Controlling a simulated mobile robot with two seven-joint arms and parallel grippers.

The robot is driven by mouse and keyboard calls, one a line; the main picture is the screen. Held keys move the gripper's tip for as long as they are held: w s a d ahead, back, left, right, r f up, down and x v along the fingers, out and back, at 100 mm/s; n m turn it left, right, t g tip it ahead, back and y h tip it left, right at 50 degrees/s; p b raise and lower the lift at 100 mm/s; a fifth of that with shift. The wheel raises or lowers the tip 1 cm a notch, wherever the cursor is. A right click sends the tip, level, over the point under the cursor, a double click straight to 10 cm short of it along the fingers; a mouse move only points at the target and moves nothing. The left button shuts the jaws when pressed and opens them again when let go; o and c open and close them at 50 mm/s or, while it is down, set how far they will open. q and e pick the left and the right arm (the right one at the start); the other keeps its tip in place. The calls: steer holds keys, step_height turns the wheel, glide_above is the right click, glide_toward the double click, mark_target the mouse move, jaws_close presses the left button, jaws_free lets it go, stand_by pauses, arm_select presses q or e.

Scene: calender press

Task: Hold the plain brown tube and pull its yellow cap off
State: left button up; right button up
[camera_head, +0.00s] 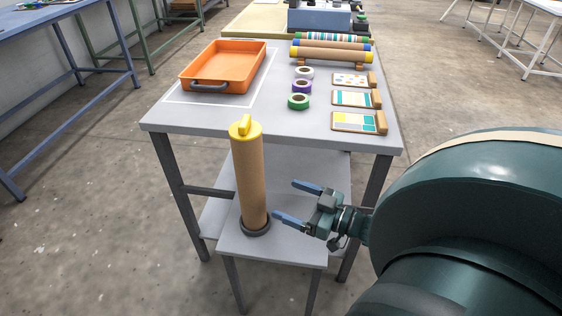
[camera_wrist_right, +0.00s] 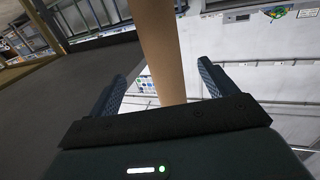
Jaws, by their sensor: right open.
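The plain brown tube (camera_head: 249,180) stands upright in a dark round base on a small low table. Its yellow cap (camera_head: 245,129), with a raised tab, sits on the top end. My right gripper (camera_head: 284,202) is open to the right of the tube's lower half, its blue fingers pointing left towards it. In the right wrist view the tube (camera_wrist_right: 160,50) shows ahead, between the lines of the two open fingers (camera_wrist_right: 160,88); I cannot tell how far it reaches between them. The cap is out of the wrist view. My left gripper is not in view.
Behind stands a larger grey table (camera_head: 270,125) with an orange tray (camera_head: 222,67), tape rolls (camera_head: 301,87), sample boards (camera_head: 355,98) and brown tubes with coloured caps on a rack (camera_head: 330,54). The low table (camera_head: 285,250) is otherwise clear.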

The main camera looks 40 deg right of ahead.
mark_target(245, 183)
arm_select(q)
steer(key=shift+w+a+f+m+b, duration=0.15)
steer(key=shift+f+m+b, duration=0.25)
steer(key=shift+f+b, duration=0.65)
arm_select(e)
steer(key=x, duration=1.3)
steer(key=shift+a+r, duration=0.1)
steer(key=shift+a, duration=0.15)
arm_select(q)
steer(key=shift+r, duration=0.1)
arm_select(e)
steer(key=c, duration=1)
steer(key=o, duration=1)
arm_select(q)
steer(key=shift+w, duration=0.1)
